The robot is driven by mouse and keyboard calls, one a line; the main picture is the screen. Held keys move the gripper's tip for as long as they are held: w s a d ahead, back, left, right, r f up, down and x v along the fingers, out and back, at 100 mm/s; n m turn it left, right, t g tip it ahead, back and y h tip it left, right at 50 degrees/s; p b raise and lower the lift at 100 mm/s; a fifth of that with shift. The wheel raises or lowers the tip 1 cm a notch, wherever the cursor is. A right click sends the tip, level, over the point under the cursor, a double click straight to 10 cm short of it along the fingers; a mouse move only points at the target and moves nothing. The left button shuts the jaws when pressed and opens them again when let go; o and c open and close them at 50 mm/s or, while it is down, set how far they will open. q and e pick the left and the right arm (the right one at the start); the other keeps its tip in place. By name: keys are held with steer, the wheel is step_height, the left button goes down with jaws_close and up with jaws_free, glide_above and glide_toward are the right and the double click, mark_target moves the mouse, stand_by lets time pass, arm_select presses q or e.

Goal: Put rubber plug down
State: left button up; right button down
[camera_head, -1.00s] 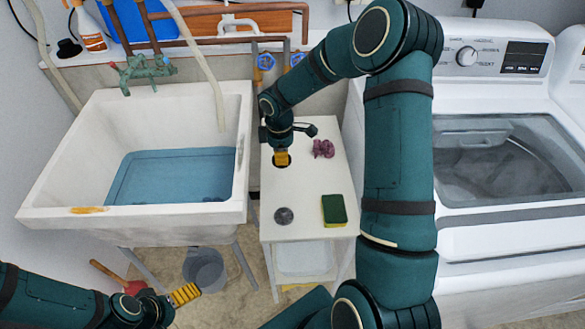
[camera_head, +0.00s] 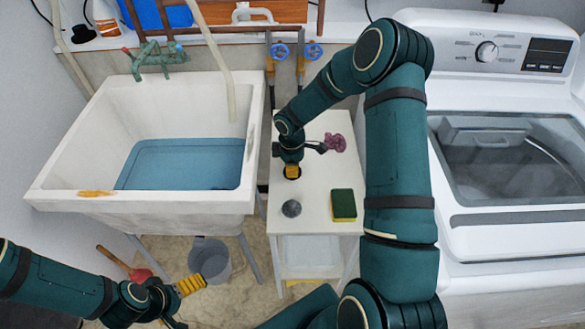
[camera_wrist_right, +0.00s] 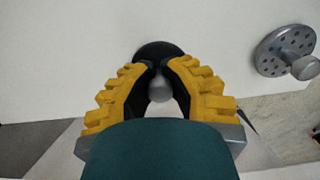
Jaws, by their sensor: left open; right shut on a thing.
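The black rubber plug shows as a dark disc in the right wrist view (camera_wrist_right: 158,49) and under my right gripper in the head view (camera_head: 291,178). My right gripper (camera_head: 292,171) is shut on the plug's pale knob, with yellow fingers on both sides in the right wrist view (camera_wrist_right: 160,66). The plug is over the white table (camera_head: 315,238), close to its top. I cannot tell whether it touches. My left gripper (camera_head: 191,286) is open and empty at the lower left, over the floor.
On the table are a round metal strainer (camera_head: 292,208), a green-and-yellow sponge (camera_head: 344,206) and a purple crumpled thing (camera_head: 335,142). A sink with blue water (camera_head: 185,165) stands left, a washing machine (camera_head: 505,160) right. A grey bucket (camera_head: 210,260) and a plunger (camera_head: 138,274) are on the floor.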

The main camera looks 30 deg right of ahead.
steer(key=shift+f, duration=0.2)
steer(key=c, duration=1)
jaws_free()
steer(key=shift+r, duration=0.15)
steer(key=shift+r, duration=0.3)
step_height(320, 180, up, 12)
steer(key=p, duration=0.2)
steer(key=shift+w+f+p, duration=0.15)
steer(key=shift+f+p, duration=0.05)
steer(key=shift+p, duration=0.15)
steer(key=shift+a+f, duration=0.1)
